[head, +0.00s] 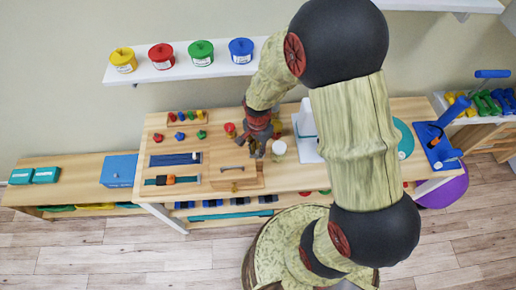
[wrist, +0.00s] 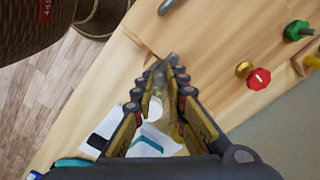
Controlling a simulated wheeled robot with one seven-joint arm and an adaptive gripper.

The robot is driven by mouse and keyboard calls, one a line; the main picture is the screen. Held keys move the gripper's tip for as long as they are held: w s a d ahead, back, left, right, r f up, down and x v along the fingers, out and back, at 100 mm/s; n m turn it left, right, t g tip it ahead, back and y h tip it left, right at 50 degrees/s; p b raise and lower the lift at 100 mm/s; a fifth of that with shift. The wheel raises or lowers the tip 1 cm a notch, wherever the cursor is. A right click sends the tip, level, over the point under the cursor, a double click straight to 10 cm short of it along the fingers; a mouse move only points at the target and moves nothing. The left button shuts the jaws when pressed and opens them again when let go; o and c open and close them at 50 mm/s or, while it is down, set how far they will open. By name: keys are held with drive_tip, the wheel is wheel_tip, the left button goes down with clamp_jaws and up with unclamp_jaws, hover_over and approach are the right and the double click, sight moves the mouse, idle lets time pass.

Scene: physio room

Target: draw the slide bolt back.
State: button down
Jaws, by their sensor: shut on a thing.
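A light wooden board (head: 217,184) lies on the table, with a grey bar handle (head: 232,168) and a small brass fitting near its front edge.
A red knob (head: 230,128) stands just left of my gripper; it also shows in the wrist view (wrist: 258,78). A cream-lidded jar (head: 278,148) and a white stand (head: 305,135) are close on the right. Blue strips (head: 175,159) lie left. Several lidded pots fill the shelf above.

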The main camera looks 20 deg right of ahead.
drive_tip(key=shift+d, duration=0.1)
drive_tip(key=d, duration=0.2)
drive_tip(key=shift+s+d, duration=0.3)
drive_tip(key=shift+s, duration=0.1)
drive_tip(key=c, duration=1.8)
unclamp_jaws()
drive_tip(key=shift+d, duration=0.2)
drive_tip(key=shift+c, duration=0.2)
drive_tip(key=shift+o, duration=0.4)
